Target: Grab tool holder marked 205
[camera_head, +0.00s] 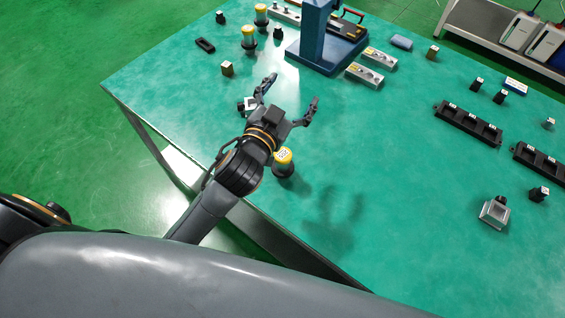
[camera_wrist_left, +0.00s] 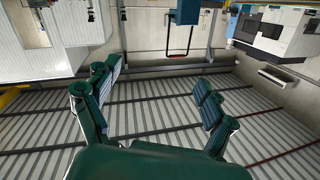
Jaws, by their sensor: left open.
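Three yellow-capped tool holders stand on the green table. The near holder (camera_head: 283,160) is close to the table's front edge, beside my left wrist. Two far holders stand at the back left, one (camera_head: 249,38) a little in front of the other (camera_head: 261,15). The near one has a white label on top, but I cannot read any number for sure, so I cannot tell which is 205. My left gripper (camera_head: 292,92) is open and empty above the table, beyond the near holder. In the left wrist view, its spread fingers (camera_wrist_left: 158,102) have nothing between them. My right gripper is not in view.
A blue stand (camera_head: 318,38) rises at the back middle, with metal blocks (camera_head: 364,74) beside it. A small metal part (camera_head: 246,104) lies by a left finger. Black racks (camera_head: 468,123) and a square metal piece (camera_head: 494,212) lie at right. The middle is clear.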

